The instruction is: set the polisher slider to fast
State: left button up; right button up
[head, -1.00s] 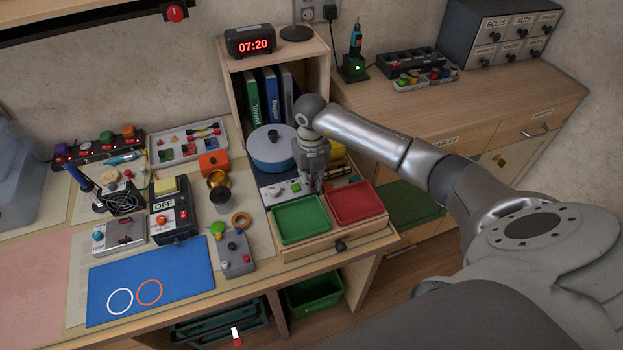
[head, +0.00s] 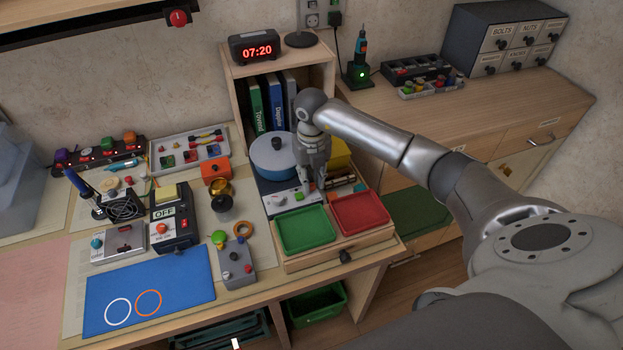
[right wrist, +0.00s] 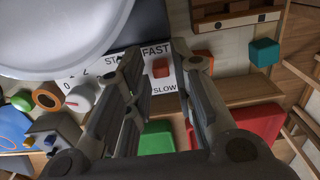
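The polisher is a blue round drum (head: 273,155) on a base with a white control panel (head: 278,202). In the right wrist view the panel carries an orange-red slider knob (right wrist: 161,68) between the printed words FAST and SLOW, around mid-travel. My right gripper (head: 314,187) points down over the right part of the panel and hides the slider in the head view. In the right wrist view its two fingers (right wrist: 156,58) are apart, with the knob showing in the gap between them. Contact with the knob cannot be told. My left gripper is out of view.
A green tray (head: 304,230) and a red tray (head: 360,213) lie just in front of the panel. A wooden shelf with binders (head: 257,105) stands behind the drum. A grey control box (head: 236,262) and a dark OFF switch box (head: 173,228) are to the left.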

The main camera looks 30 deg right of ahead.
notch_tip(320, 180, up, 11)
dwell(0.3)
dwell(0.5)
